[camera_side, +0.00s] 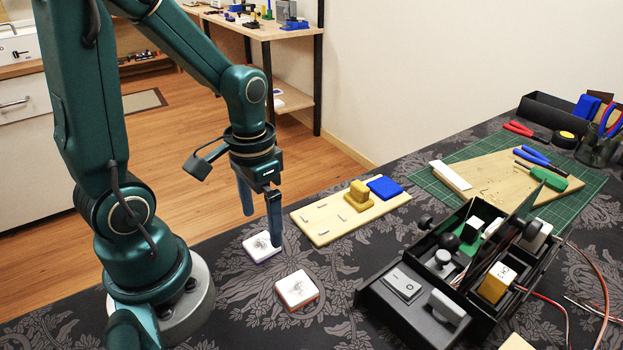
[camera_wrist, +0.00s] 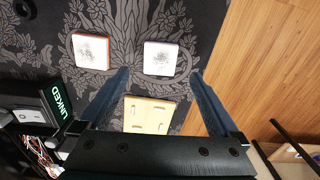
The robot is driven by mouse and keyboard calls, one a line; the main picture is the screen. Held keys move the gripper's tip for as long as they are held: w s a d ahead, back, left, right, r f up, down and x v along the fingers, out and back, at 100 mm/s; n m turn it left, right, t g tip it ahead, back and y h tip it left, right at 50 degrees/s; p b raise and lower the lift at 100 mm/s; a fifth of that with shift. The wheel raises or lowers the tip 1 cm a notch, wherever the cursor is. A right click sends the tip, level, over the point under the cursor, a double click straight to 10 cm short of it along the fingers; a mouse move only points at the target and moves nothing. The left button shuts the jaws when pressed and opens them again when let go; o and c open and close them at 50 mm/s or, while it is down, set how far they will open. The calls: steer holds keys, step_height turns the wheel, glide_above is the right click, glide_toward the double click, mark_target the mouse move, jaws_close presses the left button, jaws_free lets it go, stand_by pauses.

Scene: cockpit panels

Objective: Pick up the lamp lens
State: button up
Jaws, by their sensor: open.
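No part is clearly marked as the lamp lens. Two white square tiles with grey scribble-like prints lie flat on the dark patterned cloth. One has a purple edge (camera_side: 260,247) and lies below my gripper (camera_side: 262,228); the other has an orange-red edge (camera_side: 296,289) and lies nearer the front. In the wrist view, the purple-edged tile (camera_wrist: 160,58) is just ahead, between the lines of the two fingertips (camera_wrist: 161,72). The orange-edged tile (camera_wrist: 91,51) is to its left. My gripper is open and empty, above the cloth, pointing down.
A wooden board (camera_side: 325,228) with small pegs, a yellow block (camera_side: 359,196) and a blue block (camera_side: 383,187) lies right of my gripper. A black panel box (camera_side: 410,304) with switches stands at the right. Behind it are a green mat (camera_side: 590,184) and tools.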

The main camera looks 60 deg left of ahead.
mark_target(264, 242)
steer(key=shift+f, duration=2.3)
steer(key=c, duration=1.4)
steer(key=shift+c, duration=0.2)
steer(key=shift+r, duration=0.15)
